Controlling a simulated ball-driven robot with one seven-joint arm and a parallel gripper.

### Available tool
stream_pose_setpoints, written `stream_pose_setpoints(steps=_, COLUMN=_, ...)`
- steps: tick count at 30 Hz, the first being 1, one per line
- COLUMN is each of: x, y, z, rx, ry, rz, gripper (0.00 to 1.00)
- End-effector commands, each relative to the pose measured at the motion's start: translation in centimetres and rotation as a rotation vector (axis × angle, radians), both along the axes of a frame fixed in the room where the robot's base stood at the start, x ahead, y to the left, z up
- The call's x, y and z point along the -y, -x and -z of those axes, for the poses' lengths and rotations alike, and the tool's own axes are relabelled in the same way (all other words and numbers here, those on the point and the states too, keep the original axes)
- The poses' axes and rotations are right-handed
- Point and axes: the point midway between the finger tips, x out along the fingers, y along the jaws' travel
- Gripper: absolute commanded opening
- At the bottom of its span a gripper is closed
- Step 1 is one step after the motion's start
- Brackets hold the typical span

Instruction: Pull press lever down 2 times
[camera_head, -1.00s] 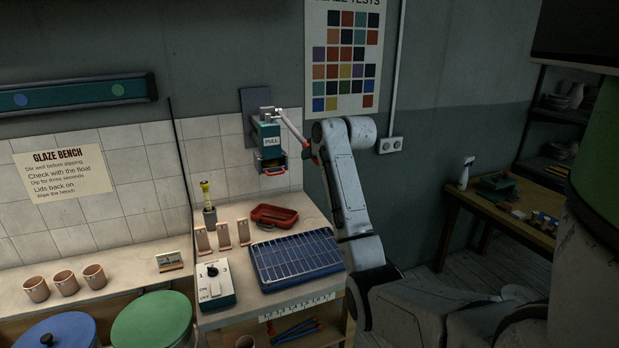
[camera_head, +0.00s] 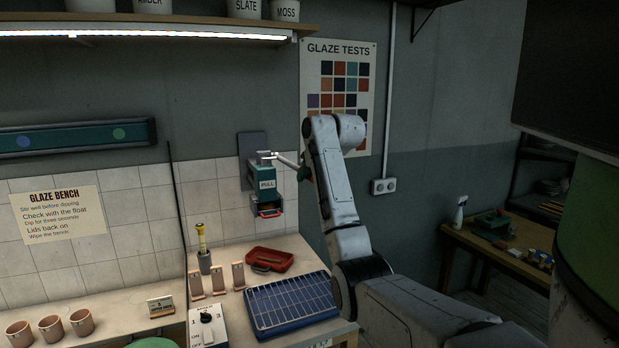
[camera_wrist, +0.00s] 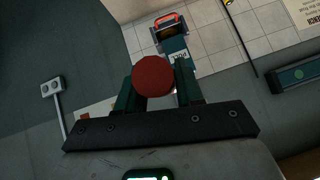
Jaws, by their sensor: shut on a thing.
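The press (camera_head: 266,187) is a teal box marked PULL, fixed to a dark plate on the wall. Its pale lever (camera_head: 286,159) runs from the top of the box to the right, sloping slightly down. My gripper (camera_head: 306,172) is at the lever's outer end, partly hidden by my arm in the head view. In the wrist view my gripper (camera_wrist: 154,80) is shut on a round red knob (camera_wrist: 153,75) between its teal fingers. The press (camera_wrist: 172,45) shows beyond the knob, with a red handle at its far end.
Below the press, the bench holds a red tray (camera_head: 270,260), a blue rack (camera_head: 290,304), several upright tiles (camera_head: 217,280) and a yellow-topped tool in a holder (camera_head: 203,250). A lit shelf (camera_head: 150,35) hangs above. A wall socket (camera_head: 383,186) is right of my arm.

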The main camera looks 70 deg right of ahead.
Motion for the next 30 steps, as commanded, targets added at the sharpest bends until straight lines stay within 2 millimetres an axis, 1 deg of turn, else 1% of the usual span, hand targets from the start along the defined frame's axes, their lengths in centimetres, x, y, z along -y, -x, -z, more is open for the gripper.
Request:
stream_pose_setpoints(steps=1, x=0.0, y=-0.3, z=-1.0, rx=0.012, ry=0.017, rz=-0.003, gripper=0.0)
stream_pose_setpoints(steps=3, x=0.0, y=-0.3, z=-1.1, rx=0.014, ry=0.019, rz=-0.003, gripper=0.0)
stream_pose_setpoints(steps=4, x=0.0, y=-0.3, z=-1.1, rx=0.013, ry=0.019, rz=-0.003, gripper=0.38)
stream_pose_setpoints(steps=10, x=0.0, y=-0.2, z=-0.8, rx=0.01, ry=0.015, rz=-0.002, gripper=0.57)
stream_pose_setpoints(steps=17, x=0.0, y=-0.1, z=-0.6, rx=0.008, ry=0.012, rz=-0.001, gripper=0.57)
stream_pose_setpoints(steps=20, x=-0.2, y=0.2, z=-0.9, rx=0.009, ry=0.012, rz=-0.001, gripper=0.57)
stream_pose_setpoints(steps=25, x=-1.3, y=1.5, z=-2.4, rx=0.011, ry=0.015, rz=-0.001, gripper=0.57)
stream_pose_setpoints(steps=30, x=-2.9, y=3.4, z=-4.8, rx=0.012, ry=0.016, rz=-0.001, gripper=0.57)
